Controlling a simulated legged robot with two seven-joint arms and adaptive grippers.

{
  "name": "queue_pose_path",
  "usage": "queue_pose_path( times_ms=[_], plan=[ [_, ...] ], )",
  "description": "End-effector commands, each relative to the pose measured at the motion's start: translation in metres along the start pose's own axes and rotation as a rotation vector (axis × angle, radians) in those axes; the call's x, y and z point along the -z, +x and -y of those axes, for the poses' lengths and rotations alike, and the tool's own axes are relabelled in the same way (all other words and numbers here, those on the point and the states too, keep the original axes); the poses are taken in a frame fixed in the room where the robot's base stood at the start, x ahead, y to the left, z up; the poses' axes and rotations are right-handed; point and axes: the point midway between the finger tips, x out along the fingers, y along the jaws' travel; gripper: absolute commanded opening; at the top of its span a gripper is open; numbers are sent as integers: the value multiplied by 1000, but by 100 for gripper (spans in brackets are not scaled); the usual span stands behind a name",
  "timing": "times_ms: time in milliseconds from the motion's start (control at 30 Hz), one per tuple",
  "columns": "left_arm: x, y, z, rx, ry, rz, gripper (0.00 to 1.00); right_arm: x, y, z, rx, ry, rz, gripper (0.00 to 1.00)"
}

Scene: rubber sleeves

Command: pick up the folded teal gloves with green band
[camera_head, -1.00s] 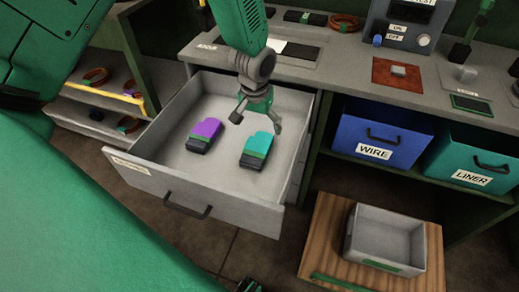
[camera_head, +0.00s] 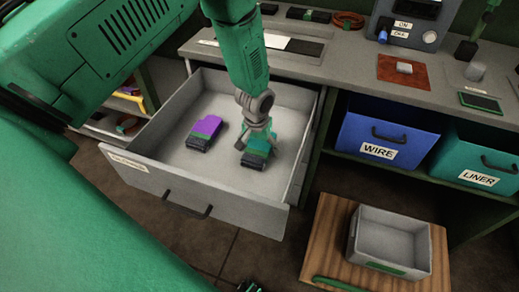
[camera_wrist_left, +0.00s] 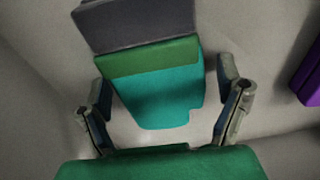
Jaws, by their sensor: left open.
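The folded teal gloves with a green band (camera_head: 257,150) lie in the open drawer, right of the purple gloves. In the left wrist view the teal gloves (camera_wrist_left: 160,95) show a green band and a dark grey cuff beyond it. My left gripper (camera_head: 257,145) is over them and partly covers them in the head view. In the left wrist view its two fingers (camera_wrist_left: 165,100) are apart, one on each side of the teal part, with gaps visible. My right gripper does not show clearly.
Folded purple gloves (camera_head: 205,132) lie to the left in the same drawer (camera_head: 190,185); their edge shows in the wrist view (camera_wrist_left: 312,75). The drawer walls surround the gripper. A grey bin (camera_head: 388,240) stands on a wooden surface at lower right. Blue and teal bins sit under the counter.

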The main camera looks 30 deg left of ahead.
Motion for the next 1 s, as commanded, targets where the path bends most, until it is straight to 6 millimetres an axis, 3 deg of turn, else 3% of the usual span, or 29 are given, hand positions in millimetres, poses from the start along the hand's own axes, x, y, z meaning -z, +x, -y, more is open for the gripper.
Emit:
queue_pose_path(
  times_ms=[233,400,767,1000],
  plan=[
    [0,0,-1,1,2,-2,86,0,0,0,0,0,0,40],
    [0,1,-1,1,2,-1,30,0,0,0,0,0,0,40],
    [2,-5,-1,0,1,-3,30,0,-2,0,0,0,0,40],
    [8,-50,-1,-1,2,-5,30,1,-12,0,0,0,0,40]
  ],
)
